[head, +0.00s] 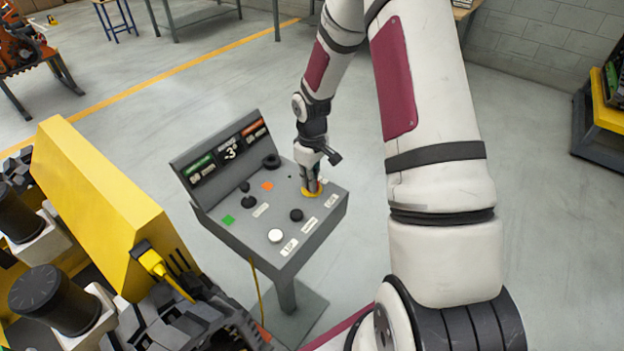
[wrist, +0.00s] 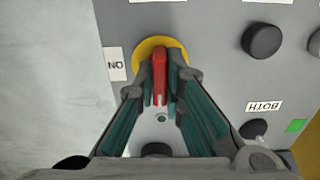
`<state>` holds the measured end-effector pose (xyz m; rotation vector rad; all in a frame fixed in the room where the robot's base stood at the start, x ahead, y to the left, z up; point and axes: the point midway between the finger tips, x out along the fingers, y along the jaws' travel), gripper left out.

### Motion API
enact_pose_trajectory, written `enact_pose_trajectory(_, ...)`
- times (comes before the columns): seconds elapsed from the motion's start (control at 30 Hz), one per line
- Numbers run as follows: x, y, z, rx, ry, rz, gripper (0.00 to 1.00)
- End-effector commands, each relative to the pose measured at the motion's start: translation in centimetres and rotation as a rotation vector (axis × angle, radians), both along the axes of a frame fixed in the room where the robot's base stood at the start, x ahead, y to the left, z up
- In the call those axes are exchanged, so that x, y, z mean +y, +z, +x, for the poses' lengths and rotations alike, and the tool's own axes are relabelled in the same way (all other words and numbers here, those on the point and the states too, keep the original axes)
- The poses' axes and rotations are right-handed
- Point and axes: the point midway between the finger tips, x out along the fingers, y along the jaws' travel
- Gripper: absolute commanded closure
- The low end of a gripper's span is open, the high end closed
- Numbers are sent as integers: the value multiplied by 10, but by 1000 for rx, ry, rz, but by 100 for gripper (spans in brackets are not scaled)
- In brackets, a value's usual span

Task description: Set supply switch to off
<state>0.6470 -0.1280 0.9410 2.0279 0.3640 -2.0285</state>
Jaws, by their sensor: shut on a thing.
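The supply switch is a red lever handle (wrist: 160,74) on a round yellow plate (wrist: 143,48); the plate also shows in the head view (head: 306,193) near the console's right corner. My gripper (wrist: 162,88) is shut on the red handle, one finger on each side. In the head view my gripper (head: 312,184) points down at the panel and hides most of the handle. In the wrist view the handle runs roughly up and down the picture.
The grey console (head: 325,228) carries several knobs and buttons, including a black knob (wrist: 262,40) beside the switch. Its raised display (head: 225,155) stands at the back. A yellow machine (head: 95,205) stands close on the left. The floor beyond the console is clear.

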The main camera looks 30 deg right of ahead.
Motion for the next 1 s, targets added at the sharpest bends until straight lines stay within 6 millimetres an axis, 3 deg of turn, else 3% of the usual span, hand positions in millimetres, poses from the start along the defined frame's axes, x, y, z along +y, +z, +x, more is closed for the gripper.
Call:
enact_pose_trajectory(0.57,0,1,1,-4,35,-1,100)
enact_pose_trajectory(0.6,0,1,1,-4,35,-1,86)
enact_pose_trajectory(0.67,0,1,1,-4,35,-1,72)
enact_pose_trajectory(1.0,0,1,1,-1,34,-1,70)
